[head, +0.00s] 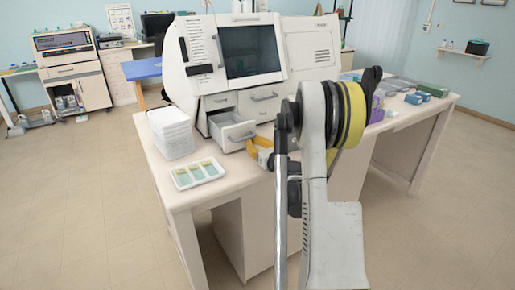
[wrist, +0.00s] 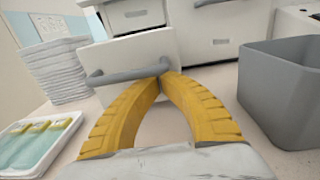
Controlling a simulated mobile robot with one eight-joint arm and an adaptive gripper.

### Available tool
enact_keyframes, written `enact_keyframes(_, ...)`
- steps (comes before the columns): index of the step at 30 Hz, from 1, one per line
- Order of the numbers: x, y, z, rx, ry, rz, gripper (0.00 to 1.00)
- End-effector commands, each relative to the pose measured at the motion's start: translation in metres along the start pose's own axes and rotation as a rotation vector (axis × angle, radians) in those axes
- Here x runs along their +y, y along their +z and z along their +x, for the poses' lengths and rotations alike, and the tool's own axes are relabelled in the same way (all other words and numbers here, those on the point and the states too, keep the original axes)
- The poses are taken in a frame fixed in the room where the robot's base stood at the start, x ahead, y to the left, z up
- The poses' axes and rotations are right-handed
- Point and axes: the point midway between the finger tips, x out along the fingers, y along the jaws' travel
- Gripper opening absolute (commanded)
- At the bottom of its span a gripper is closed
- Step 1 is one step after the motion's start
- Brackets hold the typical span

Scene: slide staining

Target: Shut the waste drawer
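The waste drawer (head: 232,132) is the lower left drawer of the white machine and stands pulled out in the head view. Its pale front (wrist: 135,50) and grey bar handle (wrist: 120,76) fill the upper middle of the wrist view. My gripper (wrist: 164,76) has yellow fingers that come together at the right end of the handle. The tips look shut and touch or nearly touch the handle. I cannot tell whether the handle is between them. In the head view my gripper (head: 258,152) shows just right of the drawer, partly behind my arm.
A grey bin (wrist: 285,95) stands close on the right in the wrist view. Other drawers (head: 262,98) look shut.

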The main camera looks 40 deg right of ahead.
Motion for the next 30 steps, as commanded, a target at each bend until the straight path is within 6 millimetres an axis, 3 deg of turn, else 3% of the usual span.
enact_keyframes(17, 0.000, 0.001, 0.012, 0.000, 0.000, 0.000, 0.00)
enact_keyframes(23, 0.001, 0.000, 0.049, 0.000, 0.002, 0.000, 0.00)
enact_keyframes(30, 0.001, 0.000, 0.107, 0.000, 0.002, 0.000, 0.00)
